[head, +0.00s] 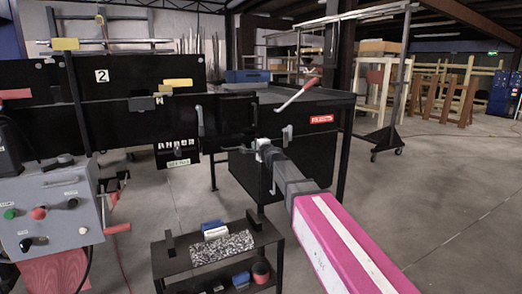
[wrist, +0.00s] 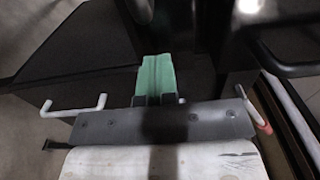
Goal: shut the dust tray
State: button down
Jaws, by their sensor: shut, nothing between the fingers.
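No part is clearly marked as the dust tray. A large black box (head: 243,181) hangs under the black machine bench in the head view and may be the tray. I cannot tell how far it stands out. My gripper (head: 236,150) is in front of the bench, near the box's upper edge. In the wrist view my green fingers (wrist: 158,78) are together and hold nothing. Dark panels (wrist: 85,55) lie beyond them. A white bent rod (wrist: 76,107) shows left of the fingers. Whether the fingers touch anything is unclear.
A red-tipped lever (head: 294,96) rises above the bench. A grey control box (head: 50,210) stands at left. A low black cart (head: 170,262) carries a speckled block (head: 222,248) below my arm. Open concrete floor (head: 440,200) lies to the right.

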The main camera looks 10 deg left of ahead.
aim_at(250, 140)
jog(key=shift+x, duration=0.8)
jog(key=shift+x, duration=2.5)
jog(key=shift+w+r, duration=0.1)
jog(key=shift+d, duration=0.1)
jog(key=v, duration=1.4)
jog(key=s+d+f+n+g+h, duration=0.1)
jog(key=s+d+f+n+g, duration=0.25)
jog(key=f, duration=0.45)
jog(key=s+d+f+n+g+h, duration=0.1)
jog(key=s+d+f+n+g, duration=0.2)
jog(key=f, duration=0.4)
jog(key=s+d+f+n+g+h, duration=0.1)
jog(key=s+d+f+n+g, duration=0.1)
jog(key=s+d+f, duration=0.45)
jog(key=s+d+f+n+g+h, duration=0.3)
jog(key=s+d+f+g+h, duration=0.3)
jog(key=s+d+f, duration=0.6)
jog(key=d+f, duration=0.3)
jog(key=shift+d+f+g+h, duration=0.3)
jog(key=shift+f+g, duration=0.05)
